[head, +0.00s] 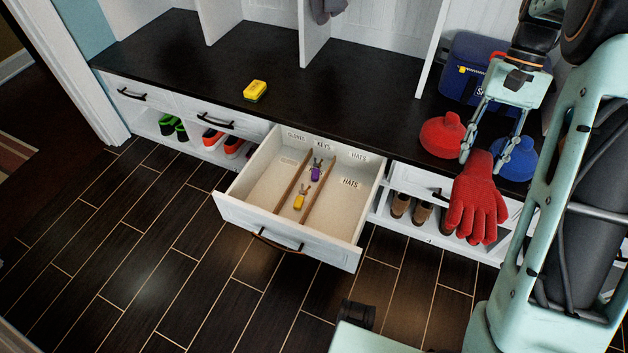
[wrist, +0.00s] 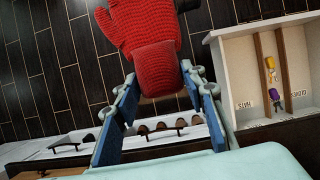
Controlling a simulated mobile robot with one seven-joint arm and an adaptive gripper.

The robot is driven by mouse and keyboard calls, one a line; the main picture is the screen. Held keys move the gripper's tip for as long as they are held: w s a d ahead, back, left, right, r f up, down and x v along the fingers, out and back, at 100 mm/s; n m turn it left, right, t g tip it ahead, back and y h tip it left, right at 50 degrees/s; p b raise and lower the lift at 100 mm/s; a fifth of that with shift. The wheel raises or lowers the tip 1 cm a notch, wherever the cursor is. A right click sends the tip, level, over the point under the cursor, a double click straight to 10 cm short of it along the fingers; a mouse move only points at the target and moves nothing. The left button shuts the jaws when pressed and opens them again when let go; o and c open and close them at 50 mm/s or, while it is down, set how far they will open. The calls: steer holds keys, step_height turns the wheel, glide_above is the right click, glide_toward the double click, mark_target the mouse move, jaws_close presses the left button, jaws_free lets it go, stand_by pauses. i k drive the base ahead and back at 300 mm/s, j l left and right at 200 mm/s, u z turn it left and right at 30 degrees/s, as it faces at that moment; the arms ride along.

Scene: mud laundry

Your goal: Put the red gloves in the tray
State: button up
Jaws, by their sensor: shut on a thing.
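The red gloves (head: 478,207) hang from my gripper (head: 490,160), fingers down, in front of the bench at the right of the head view. My gripper is shut on their cuff. In the wrist view the red gloves (wrist: 150,38) are pinched between the fingertips of my gripper (wrist: 160,80). No separate tray shows. An open white drawer (head: 240,208) with wooden dividers stands to the left of the gloves in the head view. The drawer (wrist: 220,85) is at the right in the wrist view. The gloves are outside it.
Small yellow keys (head: 299,197) and purple keys (head: 316,170) lie in the drawer's middle compartment; its side compartments look empty. A red round item (head: 442,135), a blue round item (head: 516,160) and a blue bag (head: 470,62) sit on the bench. A yellow block (head: 255,90) lies further left.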

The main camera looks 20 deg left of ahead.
mark_target(275, 186)
steer(key=k+j, duration=0.15)
steer(key=j, duration=0.15)
steer(key=k+j+z, duration=0.1)
steer(key=k+j, duration=0.15)
steer(key=j, duration=0.25)
steer(key=k+j+z, duration=0.1)
steer(key=j, duration=1.05)
steer(key=i+j+z, duration=0.1)
steer(key=j, duration=0.55)
steer(key=j+z, duration=0.15)
steer(key=j, duration=0.5)
steer(key=i+j, duration=0.15)
steer(key=j, duration=0.2)
steer(key=i+j, duration=0.1)
steer(key=j, duration=0.25)
steer(key=i+j+z, duration=0.1)
steer(key=j, duration=0.25)
steer(key=i+j, duration=0.15)
steer(key=j, duration=0.2)
steer(key=i+j, duration=0.15)
steer(key=j, duration=0.25)
